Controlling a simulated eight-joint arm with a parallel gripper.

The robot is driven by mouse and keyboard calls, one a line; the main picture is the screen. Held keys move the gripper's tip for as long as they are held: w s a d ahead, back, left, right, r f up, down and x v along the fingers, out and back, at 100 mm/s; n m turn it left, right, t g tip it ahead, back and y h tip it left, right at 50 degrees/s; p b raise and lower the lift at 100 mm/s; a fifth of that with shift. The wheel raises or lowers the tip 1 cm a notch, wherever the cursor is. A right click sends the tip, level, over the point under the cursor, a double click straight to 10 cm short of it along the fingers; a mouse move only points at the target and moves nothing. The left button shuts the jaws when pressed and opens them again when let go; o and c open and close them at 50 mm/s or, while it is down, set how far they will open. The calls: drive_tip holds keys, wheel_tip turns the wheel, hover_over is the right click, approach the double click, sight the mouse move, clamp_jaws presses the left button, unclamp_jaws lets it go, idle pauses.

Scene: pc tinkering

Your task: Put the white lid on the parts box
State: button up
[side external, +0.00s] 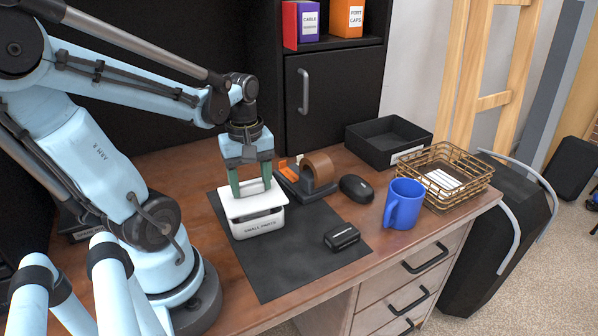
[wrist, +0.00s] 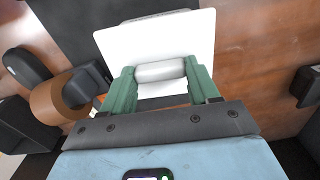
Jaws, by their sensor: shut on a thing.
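The white parts box (side external: 258,226), labelled "SMALL PARTS", stands on the dark mat. The white lid (side external: 242,208) is a flat plate with a raised handle, directly over the box in the side view. My gripper (side external: 251,188) points down with its green fingers shut on the lid's handle. In the wrist view my gripper (wrist: 161,73) has the rounded handle between its fingers, and the lid (wrist: 190,35) spreads out beyond them. A pale edge (wrist: 158,15) shows past the lid's far side. I cannot tell whether the lid touches the box all round.
A tape dispenser (side external: 318,172) stands close behind my gripper. A black mouse (side external: 356,188), a small black block (side external: 341,236) and a blue mug (side external: 404,204) are to the right. A wire basket (side external: 472,180) and a black tray (side external: 370,152) stand farther back. The mat's front (side external: 285,275) is clear.

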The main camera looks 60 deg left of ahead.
sight(251, 185)
drive_tip(key=shift+f, duration=0.95)
idle(0.4)
drive_tip(key=o, duration=1)
drive_tip(key=shift+o, duration=0.3)
drive_tip(key=o, duration=0.5)
drive_tip(key=shift+c, duration=0.2)
drive_tip(key=shift+r, duration=0.15)
drive_tip(key=shift+r, duration=3.9)
drive_tip(key=w+d+f+m+t, duration=0.1)
drive_tip(key=w+d+m+t, duration=0.6)
drive_tip(key=d+m, duration=0.6)
drive_tip(key=w+m, duration=0.2)
drive_tip(key=m, duration=0.2)
